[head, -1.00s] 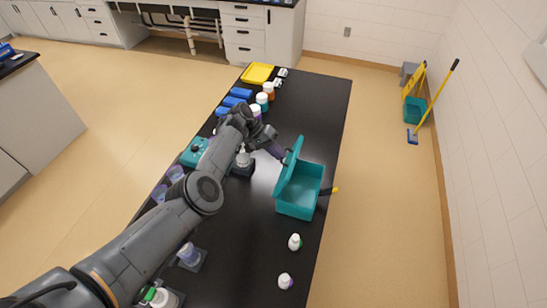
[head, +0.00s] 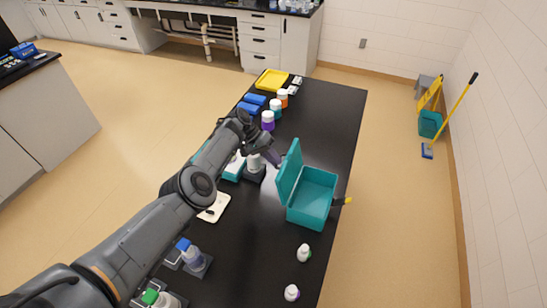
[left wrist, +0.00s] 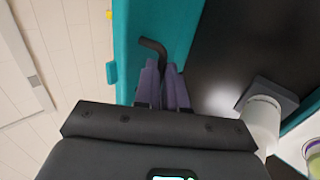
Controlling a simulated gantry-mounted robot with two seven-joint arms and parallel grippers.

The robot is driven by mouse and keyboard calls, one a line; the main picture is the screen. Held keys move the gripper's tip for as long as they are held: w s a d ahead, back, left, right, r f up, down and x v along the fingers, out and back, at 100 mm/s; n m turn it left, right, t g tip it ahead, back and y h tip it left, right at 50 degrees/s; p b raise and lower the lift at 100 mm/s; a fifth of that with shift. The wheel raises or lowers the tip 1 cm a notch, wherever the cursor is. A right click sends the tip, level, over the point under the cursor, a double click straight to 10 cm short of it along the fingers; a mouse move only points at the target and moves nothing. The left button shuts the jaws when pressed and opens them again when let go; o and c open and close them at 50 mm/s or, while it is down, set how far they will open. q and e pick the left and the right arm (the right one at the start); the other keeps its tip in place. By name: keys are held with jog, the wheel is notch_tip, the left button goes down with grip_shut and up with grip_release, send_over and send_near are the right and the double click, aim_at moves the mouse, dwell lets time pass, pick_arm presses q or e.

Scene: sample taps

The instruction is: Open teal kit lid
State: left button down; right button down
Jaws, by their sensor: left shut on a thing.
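The teal kit (head: 318,212) stands on the black bench. Its lid (head: 288,172) is raised along the left side, standing nearly upright with a lean to the left, and the inside of the box shows. My left gripper (head: 279,161) is at the lid's outer left face. In the left wrist view the purple fingers (left wrist: 163,84) are shut on a dark bent handle (left wrist: 154,46) in front of the teal lid (left wrist: 180,20). The exact contact is partly hidden by the fingers. My right gripper is not in view.
Two small white bottles (head: 304,253) (head: 292,293) stand in front of the kit. Several capped jars (head: 267,122) and a yellow tray (head: 272,80) are behind. A dark piece with a yellow end (head: 348,200) juts out at the kit's right.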

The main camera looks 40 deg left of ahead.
pick_arm(q)
jog(key=shift+s+d+f, duration=0.1)
jog(key=shift+d+f, duration=0.25)
jog(key=shift+d, duration=0.05)
jog(key=c, duration=1.5)
grip_release()
jog(key=o, duration=0.3)
jog(key=shift+d, duration=0.2)
jog(key=p+v, duration=0.3)
jog(key=v, duration=0.8)
jog(key=shift+a+p, duration=0.25)
jog(key=shift+p, duration=0.05)
